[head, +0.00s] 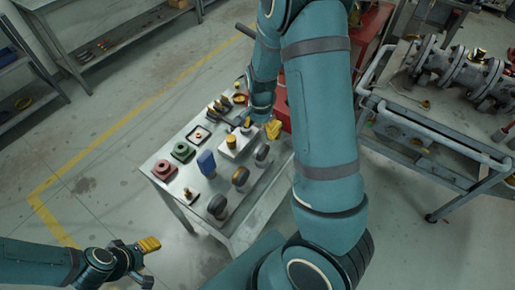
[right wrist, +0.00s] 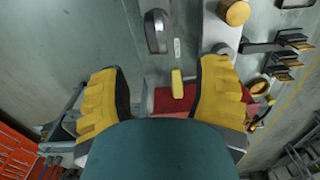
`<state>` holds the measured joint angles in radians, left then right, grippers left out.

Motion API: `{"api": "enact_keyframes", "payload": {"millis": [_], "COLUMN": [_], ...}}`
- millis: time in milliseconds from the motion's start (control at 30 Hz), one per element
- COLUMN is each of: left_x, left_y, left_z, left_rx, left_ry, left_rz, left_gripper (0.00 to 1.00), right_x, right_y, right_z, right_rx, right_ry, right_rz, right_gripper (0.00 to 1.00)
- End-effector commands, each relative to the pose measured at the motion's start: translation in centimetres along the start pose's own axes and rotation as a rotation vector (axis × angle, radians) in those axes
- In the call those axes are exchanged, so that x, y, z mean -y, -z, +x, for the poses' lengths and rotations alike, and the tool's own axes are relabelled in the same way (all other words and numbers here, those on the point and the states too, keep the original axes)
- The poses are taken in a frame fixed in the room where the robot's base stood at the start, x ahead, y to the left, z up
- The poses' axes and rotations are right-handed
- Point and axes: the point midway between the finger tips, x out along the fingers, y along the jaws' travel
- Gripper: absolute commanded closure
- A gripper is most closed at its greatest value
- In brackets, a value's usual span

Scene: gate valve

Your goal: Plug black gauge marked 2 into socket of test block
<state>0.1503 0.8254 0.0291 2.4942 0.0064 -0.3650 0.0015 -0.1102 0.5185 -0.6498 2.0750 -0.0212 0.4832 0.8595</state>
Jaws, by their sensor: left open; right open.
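Three dark round gauges stand in a row on the table's right side: a near one (head: 217,205), a middle one (head: 240,177) and a far one (head: 262,153). Their marks are not legible, so I cannot tell which is 2. The pale test block (head: 230,146) with a brass cylinder (head: 231,141) on top lies beyond them; the cylinder also shows in the right wrist view (right wrist: 234,12). One gauge (right wrist: 157,31) shows there too. My right gripper (head: 272,129) is open and empty near the table's far right edge. My left gripper (head: 149,244) is open, off the table's near left.
A yellow-handled tool (right wrist: 177,83) shows between my right fingers, beside a red box (right wrist: 168,102). A blue block (head: 206,163), a green block (head: 183,151) and a red block (head: 164,169) stand on the table's left. A pipe cart (head: 425,150) is at right.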

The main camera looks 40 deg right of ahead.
Motion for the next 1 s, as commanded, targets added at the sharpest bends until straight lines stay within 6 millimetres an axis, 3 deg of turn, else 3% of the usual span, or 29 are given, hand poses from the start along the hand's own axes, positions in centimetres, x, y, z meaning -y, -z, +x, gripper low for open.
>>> {"api": "enact_keyframes", "payload": {"millis": [100,300,567,833,1000], "left_x": [0.2,0.4,0.4,0.5,0.6], "left_y": [-0.1,-0.1,-0.1,-0.2,-0.2], "left_z": [0.6,1.1,1.3,1.6,1.7], "left_rx": [0.0,-0.001,-0.001,-0.001,-0.001], "left_ry": [0.001,0.002,0.003,0.003,0.004], "left_rz": [0.0,0.0,0.0,0.0,0.0], "left_gripper": [0.47,0.47,0.47,0.47,0.47], "right_x": [-0.2,-0.1,-0.2,-0.5,-0.4], "right_y": [0.0,0.0,0.0,0.2,0.2], "right_z": [2.7,5.8,7.5,11.2,12.0], "right_rx": [0.002,0.002,0.001,0.001,0.001], "right_ry": [-0.005,-0.003,-0.001,-0.002,0.0], "right_rz": [0.001,0.0,0.0,-0.001,-0.002], "right_gripper": [0.36,0.36,0.36,0.36,0.36]}}
